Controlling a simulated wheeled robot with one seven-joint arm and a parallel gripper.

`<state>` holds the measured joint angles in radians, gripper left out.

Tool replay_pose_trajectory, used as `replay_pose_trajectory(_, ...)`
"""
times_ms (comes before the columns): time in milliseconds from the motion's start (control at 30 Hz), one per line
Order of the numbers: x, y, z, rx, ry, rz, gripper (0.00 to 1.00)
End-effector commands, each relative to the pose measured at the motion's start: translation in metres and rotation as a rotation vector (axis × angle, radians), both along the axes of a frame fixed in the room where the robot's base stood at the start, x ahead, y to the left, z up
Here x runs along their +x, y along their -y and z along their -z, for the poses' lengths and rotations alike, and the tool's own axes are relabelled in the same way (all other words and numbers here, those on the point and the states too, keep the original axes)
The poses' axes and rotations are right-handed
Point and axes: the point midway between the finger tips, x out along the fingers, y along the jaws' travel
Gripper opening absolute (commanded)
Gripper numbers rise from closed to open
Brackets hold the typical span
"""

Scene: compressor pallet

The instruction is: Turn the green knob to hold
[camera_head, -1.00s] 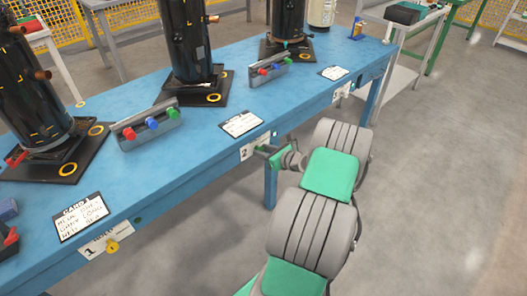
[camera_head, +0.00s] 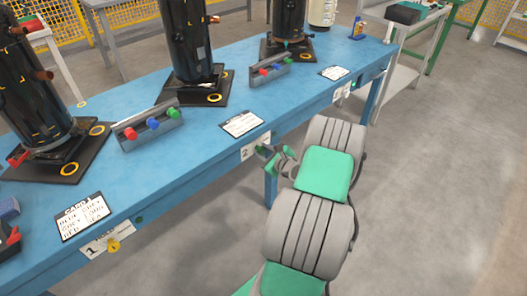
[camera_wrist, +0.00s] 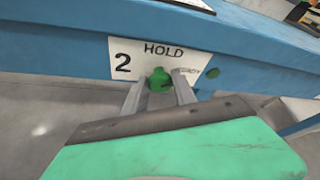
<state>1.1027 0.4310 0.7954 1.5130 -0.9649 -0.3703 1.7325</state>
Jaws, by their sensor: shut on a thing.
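The green knob (camera_wrist: 160,79) sits on a white plate (camera_wrist: 205,66) marked 2, HOLD at the top and READY, partly covered, at the right. The plate is on the front edge of the blue table. My gripper (camera_wrist: 160,88) has one finger on each side of the knob and is shut on it. I cannot tell exactly where the knob points. In the head view, my gripper (camera_head: 265,152) is at the table's front edge by the plate (camera_head: 255,145), and my arm hides the knob.
A yellow knob (camera_head: 113,246) is on plate 1. Black compressors (camera_head: 187,40), a card (camera_head: 242,124) and a rack with coloured knobs (camera_head: 150,127) stand on the table (camera_head: 200,160).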

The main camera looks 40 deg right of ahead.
Motion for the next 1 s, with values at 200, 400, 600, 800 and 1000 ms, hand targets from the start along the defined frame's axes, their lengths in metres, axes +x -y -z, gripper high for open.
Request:
replay_pose_trajectory(200,0.0,-0.002,0.005,-0.205,0.006,0.0,0.0)
replay_pose_trajectory(400,0.0,-0.003,0.008,-0.395,0.012,0.002,0.0)
replay_pose_trajectory(600,0.0,-0.005,0.011,-0.585,0.017,0.001,0.0)
replay_pose_trajectory(800,0.0,-0.005,0.014,-0.772,0.023,0.002,0.0)
replay_pose_trajectory(1000,0.0,-0.005,0.015,-0.936,0.027,0.001,0.0)
